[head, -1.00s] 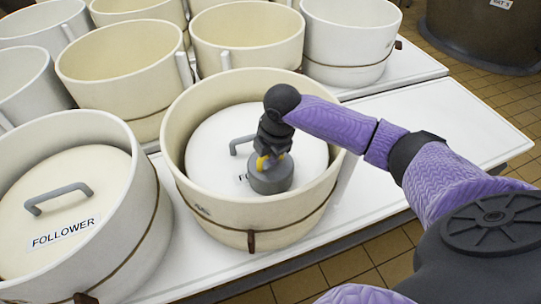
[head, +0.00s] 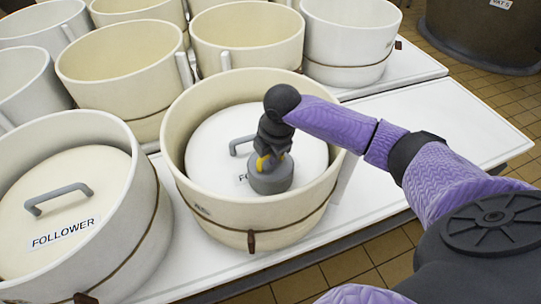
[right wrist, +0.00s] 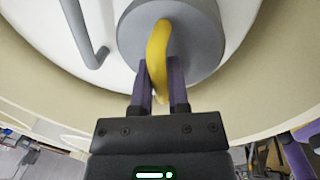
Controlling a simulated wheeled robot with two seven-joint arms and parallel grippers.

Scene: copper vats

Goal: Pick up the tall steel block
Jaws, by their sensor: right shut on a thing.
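The steel block is a short grey cylinder (head: 270,181) with a yellow handle on top. It is over the white round follower lid (head: 211,150) inside the front middle vat (head: 248,216). I cannot tell whether its underside touches the lid. In the right wrist view the block's grey top (right wrist: 195,35) and the yellow handle (right wrist: 157,50) show close up. My right gripper (head: 270,158) reaches down from above, its fingers shut on the yellow handle; they also show in the right wrist view (right wrist: 160,88). My left gripper is in no view.
The vat's high rim surrounds the block and gripper. The lid's grey handle (head: 238,146) is just left of the block. Another vat (head: 133,240) with a FOLLOWER lid (head: 85,190) stands at left. Several open vats stand behind. The white table (head: 440,125) is clear at right.

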